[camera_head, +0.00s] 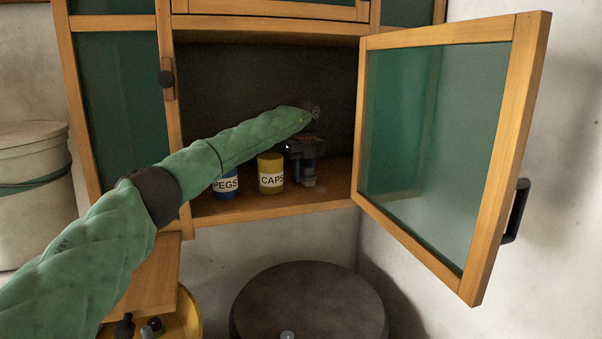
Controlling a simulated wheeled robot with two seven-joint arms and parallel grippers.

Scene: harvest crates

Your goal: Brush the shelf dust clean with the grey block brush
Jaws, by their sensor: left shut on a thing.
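My left arm reaches into the open cupboard, and my left gripper (307,164) points down over the right part of the shelf (270,206). It is shut on a small grey thing (308,182), apparently the grey block brush, low at the shelf. The gripper hides much of it, and I cannot tell whether it touches the board. No dust can be made out in the shaded interior. My right gripper is not in view.
A yellow CAPS tin (270,174) stands just left of the gripper. A blue PEGS tin (225,186) stands farther left, partly behind my arm. The glazed door (490,160) hangs open at the right. A round dark top (309,305) is below.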

